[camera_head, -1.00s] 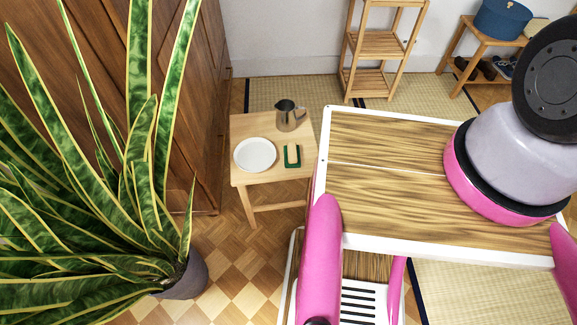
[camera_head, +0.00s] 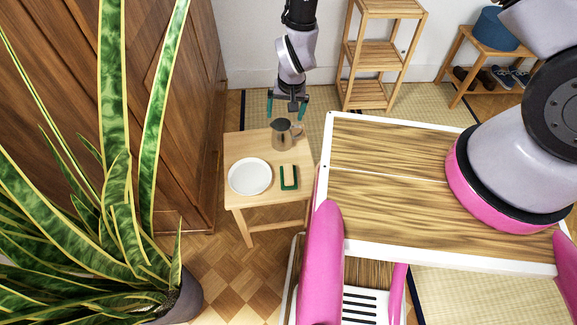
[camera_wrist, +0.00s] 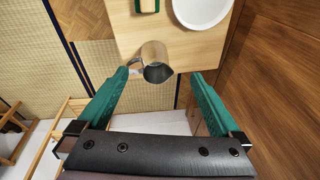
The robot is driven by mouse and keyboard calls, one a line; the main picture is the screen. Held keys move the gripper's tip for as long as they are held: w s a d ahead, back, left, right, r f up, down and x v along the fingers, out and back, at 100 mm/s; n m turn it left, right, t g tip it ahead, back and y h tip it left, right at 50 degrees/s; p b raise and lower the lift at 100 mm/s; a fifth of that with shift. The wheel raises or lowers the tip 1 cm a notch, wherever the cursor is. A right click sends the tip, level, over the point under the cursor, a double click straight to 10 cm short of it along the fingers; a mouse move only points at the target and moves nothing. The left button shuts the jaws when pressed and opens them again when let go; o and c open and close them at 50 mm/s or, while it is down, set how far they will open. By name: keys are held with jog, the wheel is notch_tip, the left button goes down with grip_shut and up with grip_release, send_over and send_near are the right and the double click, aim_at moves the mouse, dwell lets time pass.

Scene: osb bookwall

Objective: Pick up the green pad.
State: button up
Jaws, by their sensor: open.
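The green pad (camera_head: 289,184) lies on the small wooden table (camera_head: 236,203), right of a white plate. A tan piece shows on it, and a green rim surrounds that. In the wrist view the pad (camera_wrist: 147,5) is cut off by the top edge. My gripper (camera_head: 286,112) is open and empty, above the table's far edge behind the metal pitcher (camera_head: 281,136). In the wrist view my gripper (camera_wrist: 168,84) has its green fingers wide apart, with the pitcher (camera_wrist: 155,62) seen between their tips. The pad is beyond the pitcher from the gripper.
The white plate (camera_head: 250,176) is left of the pad. A wooden cabinet (camera_head: 190,130) stands left, with a large potted plant (camera_head: 120,200) in front. A slatted shelf (camera_head: 380,48) stands behind. My own wooden-topped base is close on the table's right.

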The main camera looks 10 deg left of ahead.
jog(key=n+h, duration=0.1)
send_near(289, 173)
jog(key=shift+w+a+f, duration=0.2)
jog(key=shift+w+f, duration=0.1)
jog(key=f, duration=0.5)
jog(key=shift+w+a, duration=0.1)
jog(key=shift+w, duration=0.15)
jog(key=f, duration=0.5)
jog(key=shift+w+f, duration=0.25)
jog(key=shift+w, duration=0.15)
jog(key=c, duration=1.3)
jog(key=shift+r, duration=0.1)
notch_tip(289, 173, up, 10)
jog(key=shift+f, duration=0.1)
